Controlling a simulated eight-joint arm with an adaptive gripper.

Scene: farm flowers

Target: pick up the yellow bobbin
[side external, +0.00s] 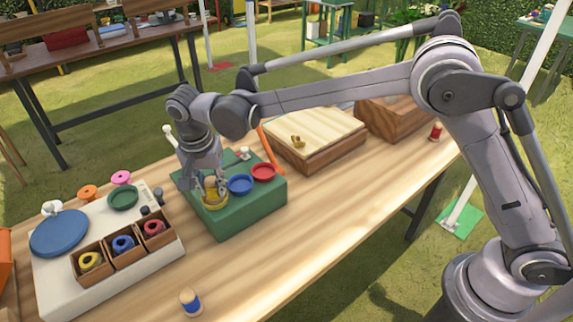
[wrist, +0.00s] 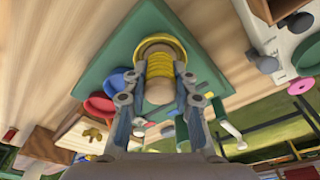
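The yellow bobbin (side external: 211,188) stands in a yellow ring-like dish (side external: 214,204) on the green block (side external: 238,216) in the side view. In the wrist view the bobbin (wrist: 160,68) shows its pale wooden end and yellow thread, with the yellow rim (wrist: 158,40) beyond it. My gripper (side external: 209,192) is low over the dish, with its fingers on either side of the bobbin. In the wrist view the fingertips (wrist: 161,72) are close against the bobbin's sides. I cannot tell whether they press on it.
A blue dish (side external: 240,184) and a red dish (side external: 263,171) sit beside it on the block. A white board (side external: 55,285) at left bears wooden boxes with coloured spools. A blue bobbin (side external: 190,302) stands at the front. A wooden box (side external: 315,139) is behind. The front right tabletop is clear.

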